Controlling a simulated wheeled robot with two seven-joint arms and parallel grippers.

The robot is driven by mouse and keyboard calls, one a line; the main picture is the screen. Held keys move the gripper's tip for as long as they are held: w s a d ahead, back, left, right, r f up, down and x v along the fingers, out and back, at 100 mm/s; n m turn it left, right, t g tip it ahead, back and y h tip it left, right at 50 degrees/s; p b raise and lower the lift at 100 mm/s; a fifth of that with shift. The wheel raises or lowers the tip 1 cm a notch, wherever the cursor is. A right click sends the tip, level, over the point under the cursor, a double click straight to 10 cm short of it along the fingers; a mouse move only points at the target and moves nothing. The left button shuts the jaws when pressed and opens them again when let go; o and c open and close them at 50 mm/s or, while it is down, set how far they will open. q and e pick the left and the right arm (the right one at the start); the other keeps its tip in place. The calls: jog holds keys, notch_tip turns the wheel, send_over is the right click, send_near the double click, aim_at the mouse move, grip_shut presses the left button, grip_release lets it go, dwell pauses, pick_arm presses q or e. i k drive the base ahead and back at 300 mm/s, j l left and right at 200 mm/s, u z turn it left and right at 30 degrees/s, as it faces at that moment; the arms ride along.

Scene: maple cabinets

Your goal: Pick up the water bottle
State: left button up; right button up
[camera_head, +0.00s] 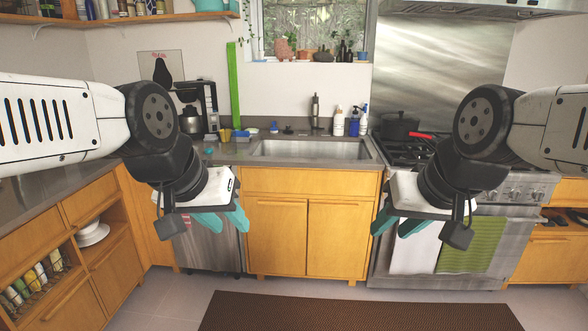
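My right gripper (397,225) hangs in front of the oven, teal fingers apart and empty. Both are well in front of and below the bottles.
The sink (310,150) lies in the back counter. The stove (470,185) stands at the right with a black pot (399,128) on it. A coffee maker (192,118) stands at the left. A brown mat (350,312) lies on the clear floor.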

aim_at(230, 131)
jog(key=i+l+u, duration=0.1)
jog(key=i+u, duration=0.15)
jog(key=i, duration=0.3)
jog(key=i+l+u, duration=0.2)
jog(key=i, duration=0.3)
jog(key=i+l+u, duration=0.25)
jog(key=i, duration=0.3)
jog(key=i+l+u, duration=0.25)
jog(key=u, duration=0.15)
jog(key=i+l+u, duration=0.6)
jog(key=u, duration=0.2)
jog(key=i+l+u, duration=0.15)
jog(key=l+u, duration=0.25)
jog(key=l, duration=0.2)
